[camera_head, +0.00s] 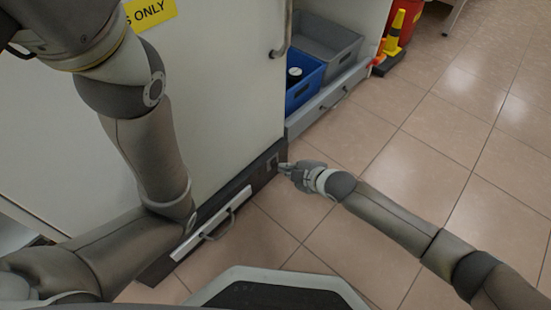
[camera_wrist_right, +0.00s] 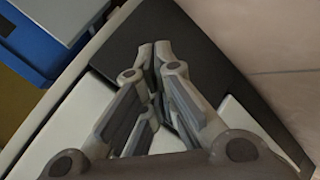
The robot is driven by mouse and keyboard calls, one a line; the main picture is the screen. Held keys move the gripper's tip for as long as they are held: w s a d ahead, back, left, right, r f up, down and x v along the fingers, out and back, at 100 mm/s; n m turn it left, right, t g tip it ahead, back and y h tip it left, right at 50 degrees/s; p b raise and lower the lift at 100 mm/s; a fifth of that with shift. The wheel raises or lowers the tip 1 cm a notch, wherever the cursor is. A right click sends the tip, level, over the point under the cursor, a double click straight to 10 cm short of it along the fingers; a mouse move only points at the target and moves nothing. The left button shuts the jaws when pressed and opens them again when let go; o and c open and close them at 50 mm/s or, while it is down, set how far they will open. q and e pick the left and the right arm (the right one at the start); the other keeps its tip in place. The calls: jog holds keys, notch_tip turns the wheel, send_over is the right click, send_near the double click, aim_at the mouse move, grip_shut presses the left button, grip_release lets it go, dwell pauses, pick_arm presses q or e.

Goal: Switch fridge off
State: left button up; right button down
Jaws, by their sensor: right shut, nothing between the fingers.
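The fridge (camera_head: 215,95) is the large white-grey unit on the left in the head view, with a vertical door handle (camera_head: 283,35) and a dark base strip (camera_head: 262,178) along the floor. A small switch panel (camera_head: 272,161) sits at the right end of that strip. My right gripper (camera_head: 284,168) is shut and empty, its fingertips at or very close to the panel. In the right wrist view the closed fingers (camera_wrist_right: 154,50) point at the dark strip (camera_wrist_right: 195,55); the switch itself cannot be made out there. My left gripper is out of view; only my left arm shows.
Yellow cone (camera_head: 395,28) and red bin (camera_head: 408,20) stand behind. Tiled floor (camera_head: 440,130) at right is clear.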

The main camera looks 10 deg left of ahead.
jog(key=shift+s+d, duration=0.1)
jog(key=shift+d, duration=0.05)
jog(key=shift+s+d+f+p, duration=0.2)
jog(key=shift+s+d+p, duration=0.55)
jog(key=shift+d, duration=0.2)
jog(key=shift+s+d+f+p, duration=0.15)
jog(key=shift+s+d+p, duration=0.55)
jog(key=shift+d, duration=0.25)
